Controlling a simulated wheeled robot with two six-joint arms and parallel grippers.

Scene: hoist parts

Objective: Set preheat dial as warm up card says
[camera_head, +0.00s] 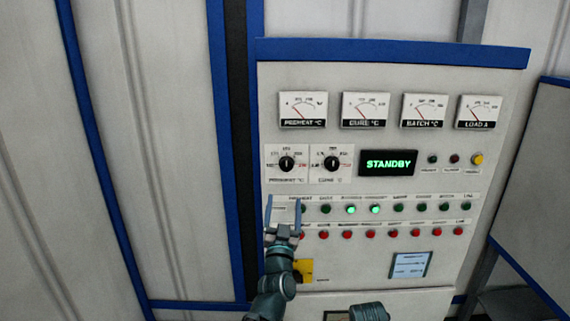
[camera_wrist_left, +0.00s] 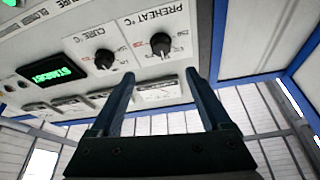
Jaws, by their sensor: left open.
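The preheat dial (camera_head: 287,164) is a black knob on a white scale plate, at the left of the panel's dial row. In the left wrist view the same preheat dial (camera_wrist_left: 160,43) shows upside down, beyond my fingertips; its exact setting is too small to read. My left gripper (camera_head: 284,203) is open and empty, just below the dial in the head view, in front of the lamp rows. Its two fingers (camera_wrist_left: 160,80) are spread apart in the wrist view and do not touch the knob.
The cure dial (camera_head: 332,163) sits close right of the preheat dial. A display (camera_head: 388,163) reads STANDBY. Several meters (camera_head: 303,109) line the top; green lamps and red buttons (camera_head: 346,235) run below. A yellow switch (camera_head: 305,268) is beside my left arm.

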